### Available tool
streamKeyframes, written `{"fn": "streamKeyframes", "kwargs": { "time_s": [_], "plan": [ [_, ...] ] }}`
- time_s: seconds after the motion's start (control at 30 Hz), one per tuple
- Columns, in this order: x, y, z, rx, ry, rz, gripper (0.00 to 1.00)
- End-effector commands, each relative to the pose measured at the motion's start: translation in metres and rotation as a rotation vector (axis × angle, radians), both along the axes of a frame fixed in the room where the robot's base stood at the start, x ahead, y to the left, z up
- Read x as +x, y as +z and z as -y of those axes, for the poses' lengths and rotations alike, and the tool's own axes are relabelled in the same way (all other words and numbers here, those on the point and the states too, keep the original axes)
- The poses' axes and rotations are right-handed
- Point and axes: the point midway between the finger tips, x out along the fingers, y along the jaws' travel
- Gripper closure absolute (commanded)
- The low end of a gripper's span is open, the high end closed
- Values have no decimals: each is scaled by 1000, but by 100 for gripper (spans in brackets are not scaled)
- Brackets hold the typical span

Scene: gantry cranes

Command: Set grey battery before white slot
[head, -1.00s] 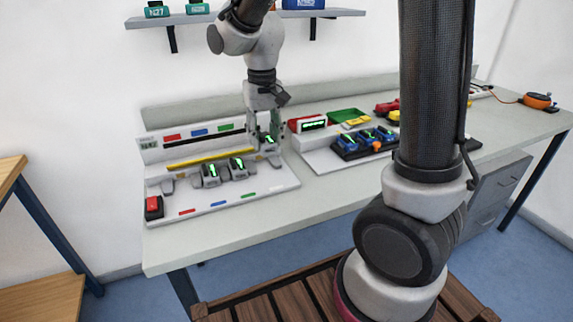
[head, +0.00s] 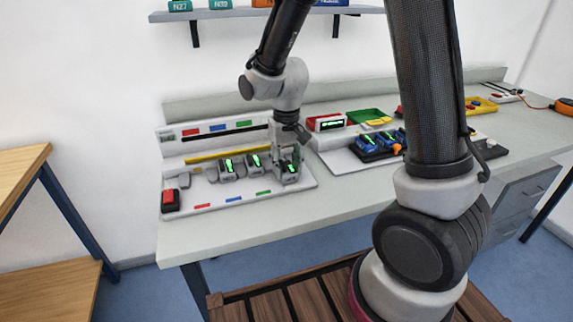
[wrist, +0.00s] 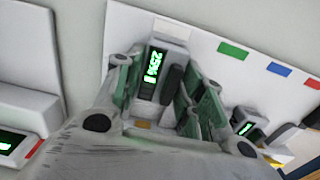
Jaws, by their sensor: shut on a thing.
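My gripper (head: 288,174) is shut on a grey battery with a lit green display, at the right end of the white board (head: 185,210). In the wrist view the grey battery (wrist: 158,75) sits between the two green-padded fingers of the gripper (wrist: 160,95). A pale white mark (wrist: 172,29) lies on the board just past the battery's far end. I cannot tell whether the battery touches the board. Two other grey batteries stand to the left of the gripper, one near (head: 254,163) and one farther left (head: 227,169).
Green (wrist: 233,49), blue (wrist: 279,69) and red marks run along the board's front edge. A red-topped box (head: 170,200) stands at the board's left end. A yellow bar (head: 212,155) lies behind the batteries. A dark tray with blue batteries (head: 368,146) is to the right.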

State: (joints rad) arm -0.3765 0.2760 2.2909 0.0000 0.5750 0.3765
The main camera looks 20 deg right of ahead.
Motion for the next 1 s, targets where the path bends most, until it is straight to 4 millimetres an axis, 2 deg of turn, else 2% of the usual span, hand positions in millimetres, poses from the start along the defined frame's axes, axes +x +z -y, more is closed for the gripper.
{"fn": "streamKeyframes", "kwargs": {
  "time_s": [0.13,0.17,0.27,0.57,0.67,0.77,1.0],
  "plan": [
    [0,-3,0,0,0,0,90],
    [0,-3,0,0,0,0,57],
    [0,-2,0,0,0,0,40],
    [0,-2,0,0,0,0,40],
    [1,4,0,1,0,2,40],
    [1,18,0,2,0,4,40],
    [1,73,0,2,0,5,40]
  ]
}}
